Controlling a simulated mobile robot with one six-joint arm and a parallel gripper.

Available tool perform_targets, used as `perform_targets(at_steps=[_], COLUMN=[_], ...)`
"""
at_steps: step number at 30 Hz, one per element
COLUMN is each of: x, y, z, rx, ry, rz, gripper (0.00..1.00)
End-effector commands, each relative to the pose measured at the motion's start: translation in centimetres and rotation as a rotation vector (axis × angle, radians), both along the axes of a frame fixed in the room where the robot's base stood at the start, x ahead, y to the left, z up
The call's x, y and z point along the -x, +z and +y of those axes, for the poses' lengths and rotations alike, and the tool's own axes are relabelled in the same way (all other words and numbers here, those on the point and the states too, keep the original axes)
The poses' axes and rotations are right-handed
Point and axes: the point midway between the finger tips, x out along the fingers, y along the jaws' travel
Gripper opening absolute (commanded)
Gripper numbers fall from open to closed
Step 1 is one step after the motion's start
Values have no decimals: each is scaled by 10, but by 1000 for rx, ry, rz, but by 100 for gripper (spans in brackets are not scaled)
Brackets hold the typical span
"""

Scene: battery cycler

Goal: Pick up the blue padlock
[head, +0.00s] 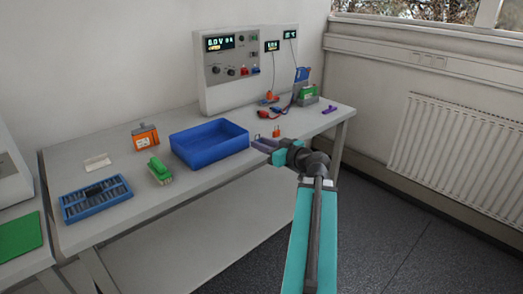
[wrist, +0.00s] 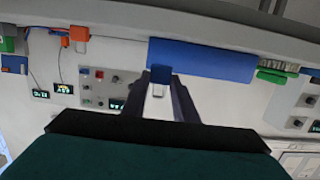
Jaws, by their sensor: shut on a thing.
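The blue padlock (wrist: 160,74) sits between the two dark fingers of my gripper (wrist: 161,80) in the wrist view. Its pale shackle points down in that picture, toward the palm. My gripper is shut on it. In the head view my gripper (head: 265,145) is over the front edge of the bench, right of the blue bin. The padlock's blue body cannot be made out clearly there. Whether it touches the bench top cannot be told.
An orange padlock (head: 276,132) stands close behind my gripper. The blue bin (head: 205,156) is to its left. The instrument panel (head: 222,85), cables and a green battery (head: 308,95) are farther back. A purple object (head: 330,109) lies at right. Bench space between gripper and battery is fairly clear.

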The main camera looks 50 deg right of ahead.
Motion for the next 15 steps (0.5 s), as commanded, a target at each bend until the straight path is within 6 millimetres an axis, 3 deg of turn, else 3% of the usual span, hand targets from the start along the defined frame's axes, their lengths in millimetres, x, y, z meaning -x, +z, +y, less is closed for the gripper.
perform_targets(at_steps=[15], x=[4], y=[-3], z=[5], rx=[2], ry=[3], rz=[-3], gripper=[2])
